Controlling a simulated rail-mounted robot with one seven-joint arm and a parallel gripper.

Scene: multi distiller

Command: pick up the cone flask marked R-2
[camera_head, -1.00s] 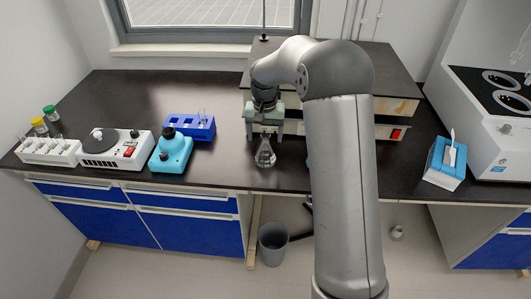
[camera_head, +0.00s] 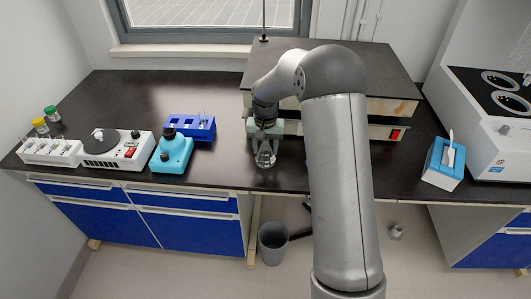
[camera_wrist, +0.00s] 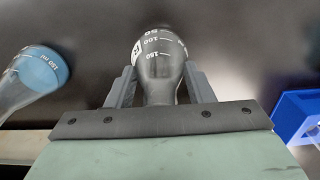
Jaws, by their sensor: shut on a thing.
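A clear conical flask (camera_head: 265,159) is at the front middle of the bench in the head view. It also shows in the wrist view (camera_wrist: 160,62), with white volume marks and a white label partly turned away at its left side. I cannot read the label in full. My gripper (camera_head: 265,150) is shut on this flask, with one grey finger on each side of its neck; it also shows in the wrist view (camera_wrist: 161,88). I cannot tell whether the flask base touches the bench.
A second flask with blue liquid (camera_wrist: 38,72) stands to the left in the wrist view. A blue rack (camera_head: 190,127), a teal device (camera_head: 172,153) and a white hotplate stirrer (camera_head: 115,148) stand left on the bench (camera_head: 130,95). A tissue box (camera_head: 443,165) is at right.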

